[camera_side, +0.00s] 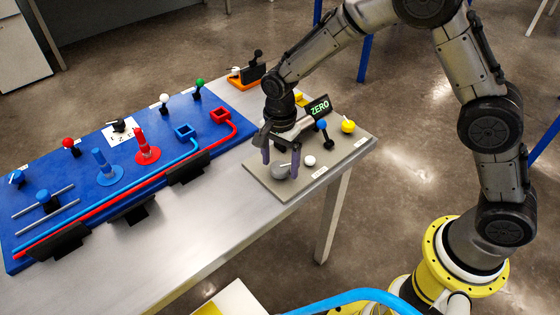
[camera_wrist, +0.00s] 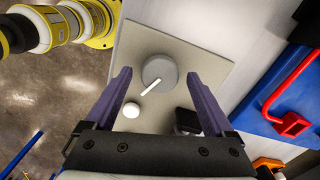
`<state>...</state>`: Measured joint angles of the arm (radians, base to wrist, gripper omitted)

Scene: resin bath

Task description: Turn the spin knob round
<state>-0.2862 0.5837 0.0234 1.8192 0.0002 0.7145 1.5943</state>
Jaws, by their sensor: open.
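The spin knob (camera_side: 280,172) is a round grey disc on the beige panel (camera_side: 259,178). In the wrist view the knob (camera_wrist: 160,68) shows a white line that runs from its middle toward the lower left. My gripper (camera_side: 281,160) points down over the knob, with its two purple fingers apart. In the wrist view the open fingertips of my gripper (camera_wrist: 158,76) lie to the left and right of the knob, with a gap on each side. Nothing is held. I cannot tell exactly how high the tips are.
A white button (camera_side: 310,160) sits close to the knob. A blue board (camera_side: 75,190) with pegs and levers lies to the left.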

